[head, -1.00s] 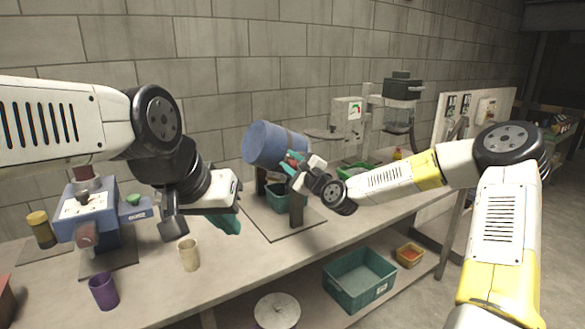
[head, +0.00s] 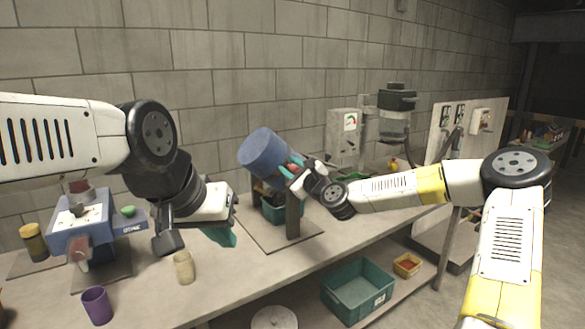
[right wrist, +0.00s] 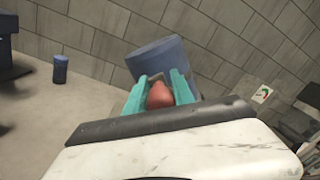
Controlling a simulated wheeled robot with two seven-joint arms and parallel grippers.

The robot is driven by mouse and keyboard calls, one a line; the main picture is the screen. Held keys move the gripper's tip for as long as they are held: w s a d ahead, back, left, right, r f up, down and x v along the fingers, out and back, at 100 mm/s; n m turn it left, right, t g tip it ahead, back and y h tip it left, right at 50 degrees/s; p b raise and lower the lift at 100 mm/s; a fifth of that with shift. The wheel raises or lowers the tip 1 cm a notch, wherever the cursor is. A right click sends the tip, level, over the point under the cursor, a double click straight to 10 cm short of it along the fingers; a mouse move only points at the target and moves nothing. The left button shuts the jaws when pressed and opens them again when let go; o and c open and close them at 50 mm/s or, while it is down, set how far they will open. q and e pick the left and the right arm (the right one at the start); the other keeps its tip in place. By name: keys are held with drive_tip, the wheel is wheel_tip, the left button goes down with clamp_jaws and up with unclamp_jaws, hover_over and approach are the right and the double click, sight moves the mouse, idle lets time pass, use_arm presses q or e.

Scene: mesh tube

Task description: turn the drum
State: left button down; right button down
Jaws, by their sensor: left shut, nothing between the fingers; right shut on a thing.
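The drum (head: 266,152) is a blue cylinder on a dark stand on the bench, lying tilted in the head view. It also shows in the right wrist view (right wrist: 158,57), behind my fingers. My right gripper (head: 291,175) is at the drum's right end, its teal fingers shut on a red knob (right wrist: 160,95), one finger on each side of it in the right wrist view. My left gripper (head: 221,235) is shut and empty, left of the drum above the bench, its teal fingers pointing down and right.
A teal bin (head: 275,210) sits under the drum. A blue machine (head: 84,225), a beige cup (head: 184,267) and a purple cup (head: 97,305) stand at left. A teal crate (head: 358,290) is on the lower shelf. A grey box with a dial (head: 343,140) stands right of the drum.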

drive_tip(key=c, duration=1.1)
unclamp_jaws()
drive_tip(key=shift+d, duration=0.1)
drive_tip(key=v, duration=0.7)
drive_tip(key=shift+s+d, duration=0.2)
drive_tip(key=shift+s, duration=0.15)
